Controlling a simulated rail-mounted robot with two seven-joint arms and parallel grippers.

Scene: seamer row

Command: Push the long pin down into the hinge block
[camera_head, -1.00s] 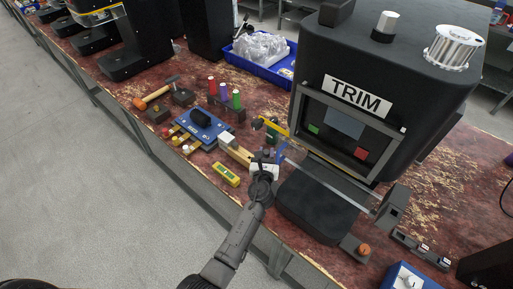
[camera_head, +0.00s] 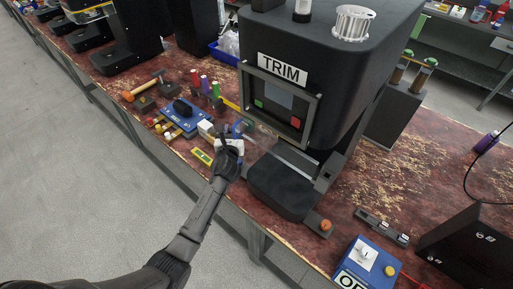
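A dark block (camera_head: 328,168) stands at the right front corner of the machine marked TRIM; it may be the hinge block, but I cannot tell for sure. I cannot make out a long pin in it or elsewhere. A clear strip, perhaps a guard, runs along the machine's front from near my gripper towards this block. My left gripper (camera_head: 230,150) is left of the machine's black foot, above the bench edge. A small blue part shows beside its pale fingers. Its fingertips are too small to tell whether it is open or holds something. My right gripper is not in view.
The TRIM machine (camera_head: 283,68) stands behind its black foot (camera_head: 284,187). Left of my gripper are a blue fixture (camera_head: 190,118), a yellow device (camera_head: 202,156) and several coloured spools. An orange knob (camera_head: 326,225) and a blue control box (camera_head: 366,262) stand at right.

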